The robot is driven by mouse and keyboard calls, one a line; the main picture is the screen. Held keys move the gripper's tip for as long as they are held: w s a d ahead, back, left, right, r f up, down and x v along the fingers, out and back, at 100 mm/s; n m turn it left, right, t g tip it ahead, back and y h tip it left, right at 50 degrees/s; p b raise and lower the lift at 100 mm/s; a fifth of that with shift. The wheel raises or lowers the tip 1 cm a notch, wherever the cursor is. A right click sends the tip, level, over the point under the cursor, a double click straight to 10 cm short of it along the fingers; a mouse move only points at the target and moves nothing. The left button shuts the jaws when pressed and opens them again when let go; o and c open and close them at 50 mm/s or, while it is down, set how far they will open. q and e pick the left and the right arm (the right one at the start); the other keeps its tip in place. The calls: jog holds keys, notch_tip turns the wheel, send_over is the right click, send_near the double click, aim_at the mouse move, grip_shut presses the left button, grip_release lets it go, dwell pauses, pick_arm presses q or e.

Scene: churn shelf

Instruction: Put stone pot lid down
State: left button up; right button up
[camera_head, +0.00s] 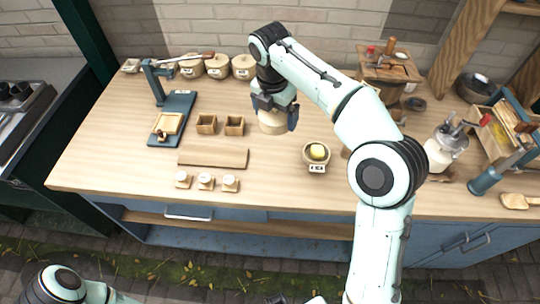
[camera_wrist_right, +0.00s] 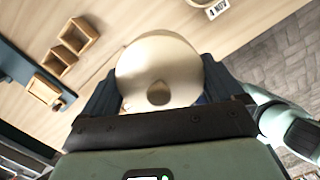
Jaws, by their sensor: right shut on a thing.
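My right gripper (camera_head: 275,112) is shut on the stone pot lid (camera_head: 271,123), a round beige disc. It holds the lid above the middle of the wooden table. In the right wrist view the lid (camera_wrist_right: 155,62) sits between the two dark fingers, with a small round knob or mark near its lower edge. An open stone pot (camera_head: 317,167) with a label and a yellow thing inside stands to the right of the lid. My left arm enters at the lower left; its gripper is out of view.
Several lidded pots (camera_head: 217,67) stand along the back edge. A milk can (camera_head: 440,153) stands at right. Table surface below the lid looks clear.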

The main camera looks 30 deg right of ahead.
jog(key=shift+d+r+n, duration=0.15)
jog(key=shift+r+n, duration=0.15)
jog(key=shift+n, duration=0.1)
jog(key=shift+w+f, duration=0.1)
jog(key=b, duration=0.4)
send_over(276, 162)
jog(key=f, duration=1.4)
jog(key=shift+a+f, duration=0.2)
jog(key=shift+f, duration=0.15)
pick_arm(q)
jog(key=shift+s+f+b, duration=0.15)
jog(key=shift+s+f, duration=0.15)
jog(key=shift+f, duration=0.6)
jog(key=shift+s+f+b, duration=0.15)
jog(key=shift+s+f, duration=0.15)
jog(key=shift+f, duration=0.6)
jog(key=shift+s+f+b, duration=0.15)
jog(key=shift+s+f, duration=0.15)
jog(key=shift+f, duration=0.6)
pick_arm(e)
jog(key=shift+f, duration=2.35)
